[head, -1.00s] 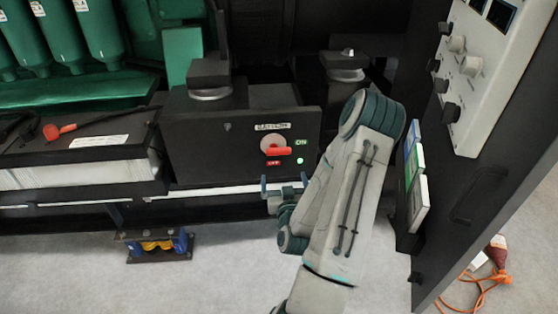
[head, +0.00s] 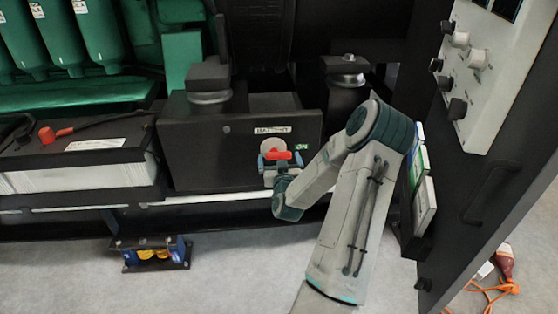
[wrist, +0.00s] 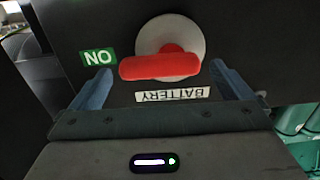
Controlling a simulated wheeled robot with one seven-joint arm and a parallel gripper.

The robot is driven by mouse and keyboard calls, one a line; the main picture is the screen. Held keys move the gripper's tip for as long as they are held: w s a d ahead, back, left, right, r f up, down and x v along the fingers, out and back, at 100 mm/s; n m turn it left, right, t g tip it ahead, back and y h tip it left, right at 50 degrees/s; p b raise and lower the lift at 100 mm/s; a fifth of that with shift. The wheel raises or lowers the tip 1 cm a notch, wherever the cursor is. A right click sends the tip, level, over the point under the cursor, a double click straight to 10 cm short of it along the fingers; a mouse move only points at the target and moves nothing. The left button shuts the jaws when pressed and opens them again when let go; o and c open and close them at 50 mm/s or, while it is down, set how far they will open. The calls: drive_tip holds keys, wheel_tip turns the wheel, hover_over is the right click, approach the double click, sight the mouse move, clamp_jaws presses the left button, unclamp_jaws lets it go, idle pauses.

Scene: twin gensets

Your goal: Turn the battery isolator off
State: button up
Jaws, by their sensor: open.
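The battery isolator is a red handle (head: 279,155) on a round pale disc (head: 272,145), set on the front of a black box (head: 215,150). The handle lies horizontally and points toward the green ON label (head: 301,147). My gripper (head: 281,158) is at the handle, its blue fingers apart on either side of it. In the wrist view the red handle (wrist: 160,66) lies between the tips of my open gripper (wrist: 158,80), with a gap showing at each side. The BATTERY label (wrist: 172,94) and ON label (wrist: 98,57) appear upside down there. The OFF label is hidden behind my gripper.
A black cabinet panel (head: 480,195) with a control box of knobs (head: 470,65) stands close to my arm on the right. A battery with a red-capped cable (head: 75,165) is at left.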

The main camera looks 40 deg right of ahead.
drive_tip(key=shift+w, duration=0.1)
drive_tip(key=c, duration=0.9)
drive_tip(key=shift+c, duration=0.2)
drive_tip(key=m+b, duration=0.1)
drive_tip(key=m, duration=0.1)
drive_tip(key=m+b, duration=0.1)
drive_tip(key=m, duration=0.1)
drive_tip(key=shift+f+m+b, duration=0.3)
drive_tip(key=shift+f+b, duration=0.1)
drive_tip(key=shift+w+a+f+m+b, duration=0.15)
drive_tip(key=shift+m+b, duration=0.5)
drive_tip(key=shift+m, duration=1.5)
drive_tip(key=shift+a+f+m+b, duration=0.1)
drive_tip(key=shift+f+m+b, duration=0.35)
drive_tip(key=shift+m, duration=1.75)
drive_tip(key=shift+w+a+m+b, duration=0.1)
drive_tip(key=shift+m+b, duration=0.7)
drive_tip(key=shift+m, duration=1.65)
